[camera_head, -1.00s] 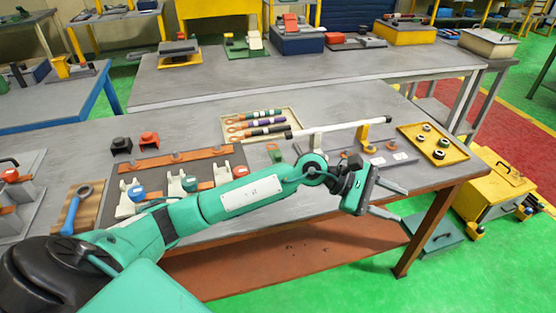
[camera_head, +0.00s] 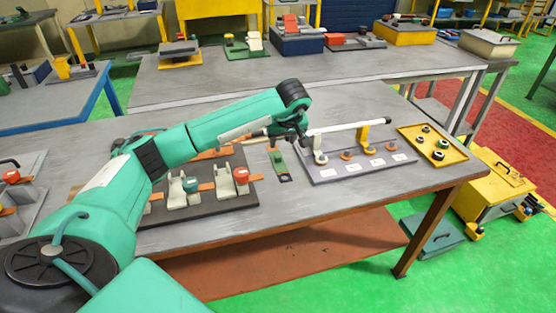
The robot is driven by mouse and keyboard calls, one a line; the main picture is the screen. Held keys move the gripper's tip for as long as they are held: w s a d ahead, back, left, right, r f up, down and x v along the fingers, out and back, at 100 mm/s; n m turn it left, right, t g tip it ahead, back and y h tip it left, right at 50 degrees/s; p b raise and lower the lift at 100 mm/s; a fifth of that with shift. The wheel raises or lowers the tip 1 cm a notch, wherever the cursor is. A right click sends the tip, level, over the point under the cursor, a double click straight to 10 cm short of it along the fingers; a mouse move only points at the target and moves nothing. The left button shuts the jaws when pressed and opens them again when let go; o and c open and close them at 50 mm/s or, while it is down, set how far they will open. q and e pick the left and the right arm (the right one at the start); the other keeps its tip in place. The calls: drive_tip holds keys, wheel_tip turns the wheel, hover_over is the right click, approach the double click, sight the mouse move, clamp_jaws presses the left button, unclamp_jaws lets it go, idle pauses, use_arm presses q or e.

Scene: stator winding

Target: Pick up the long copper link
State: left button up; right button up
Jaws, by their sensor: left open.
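A long copper link (camera_head: 209,153) lies flat along the far edge of a dark fixture board on the grey table. My left arm crosses in front of it, so only a part of it shows, below the forearm. My left gripper (camera_head: 291,137) is over the table, right of the visible part of the link and apart from it. It is small and partly hidden by its own wrist, and it is open with nothing seen in it. My right gripper is not in view.
A grey plate (camera_head: 345,172) holds copper parts and a white rod (camera_head: 350,128) on posts. A yellow tray (camera_head: 452,157) holds several rings. The table's front strip is clear.

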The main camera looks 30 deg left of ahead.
sight(278, 156)
use_arm(q)
drive_tip(key=x, duration=0.4)
drive_tip(key=shift+f, duration=0.15)
drive_tip(key=shift+w+a+f+p, duration=0.1)
drive_tip(key=shift+f+p, duration=0.15)
drive_tip(key=shift+p, duration=0.15)
drive_tip(key=shift+p+x, duration=0.55)
drive_tip(key=shift+x, duration=1.65)
drive_tip(key=shift+a+f, duration=0.1)
drive_tip(key=shift+f, duration=0.05)
drive_tip(key=shift+c, duration=1)
drive_tip(key=c, duration=0.8)
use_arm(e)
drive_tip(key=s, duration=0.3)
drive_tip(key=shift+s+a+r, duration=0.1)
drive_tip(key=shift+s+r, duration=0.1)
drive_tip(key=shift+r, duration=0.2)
